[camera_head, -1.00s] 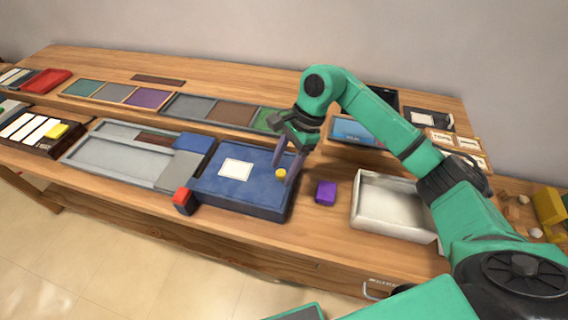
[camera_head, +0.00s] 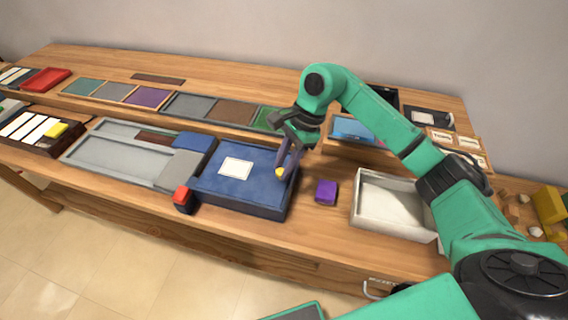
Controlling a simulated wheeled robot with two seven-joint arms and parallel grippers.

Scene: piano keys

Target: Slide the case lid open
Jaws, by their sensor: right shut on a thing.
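The case lid (camera_head: 262,187) is a flat blue panel with a white label (camera_head: 236,168). It covers the right part of a long grey case (camera_head: 115,160), whose left part shows open shallow compartments. A small yellow knob (camera_head: 280,172) stands near the lid's right edge. My right gripper (camera_head: 284,165) reaches down over that edge, its purple-grey fingers shut on the yellow knob. The fingers hide part of the knob. My left gripper is not in view.
A small block with a red top (camera_head: 181,196) stands at the case's front edge. A purple cube (camera_head: 326,192) and a white open tray (camera_head: 394,206) stand right of the lid. A raised shelf with framed coloured panels (camera_head: 147,97) runs behind.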

